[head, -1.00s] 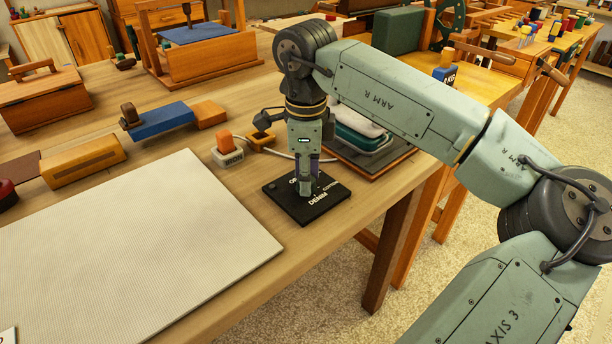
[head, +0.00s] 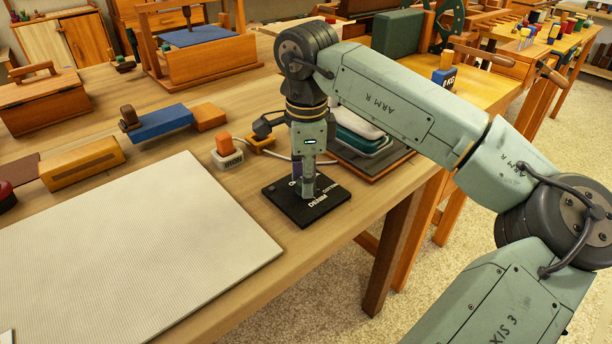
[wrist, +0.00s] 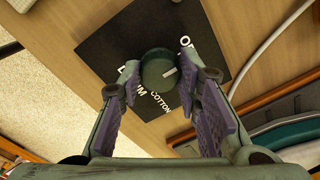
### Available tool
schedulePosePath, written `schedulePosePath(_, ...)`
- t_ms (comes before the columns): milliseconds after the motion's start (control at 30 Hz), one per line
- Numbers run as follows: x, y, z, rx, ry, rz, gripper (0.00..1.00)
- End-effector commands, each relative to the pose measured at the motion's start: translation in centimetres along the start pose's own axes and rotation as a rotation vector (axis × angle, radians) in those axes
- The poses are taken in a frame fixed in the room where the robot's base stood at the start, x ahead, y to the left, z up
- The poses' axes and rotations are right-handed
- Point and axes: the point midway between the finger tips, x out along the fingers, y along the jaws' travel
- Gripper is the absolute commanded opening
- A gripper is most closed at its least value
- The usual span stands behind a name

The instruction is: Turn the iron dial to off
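The dial (wrist: 157,70) is a dark round knob with a white pointer mark, on a black plate (wrist: 112,48) lettered COTTON and DENIM, with a partly hidden label starting with O. In the wrist view the pointer faces right and slightly up, between the O label and COTTON. My gripper (wrist: 167,78) is open above the plate, with purple-padded fingers on either side of the dial. In the head view my gripper (head: 303,192) hides the dial, and the plate (head: 332,203) lies near the table edge.
A teal and white iron (head: 365,143) rests on a dark stand just behind the plate. A large pale board (head: 130,255) covers the table's front left.

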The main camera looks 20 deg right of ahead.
Motion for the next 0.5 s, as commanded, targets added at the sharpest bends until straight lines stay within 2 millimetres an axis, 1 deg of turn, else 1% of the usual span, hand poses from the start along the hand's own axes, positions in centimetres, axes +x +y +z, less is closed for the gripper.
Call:
schedulePosePath(33, -0.03, -0.01, 0.02, 0.0, 0.0, 0.0, 0.35)
schedulePosePath(267, 0.0, 0.01, -0.01, 0.001, 0.001, 0.001, 0.51)
schedulePosePath(500, 0.01, 0.03, -0.02, 0.001, 0.001, 0.001, 0.51)
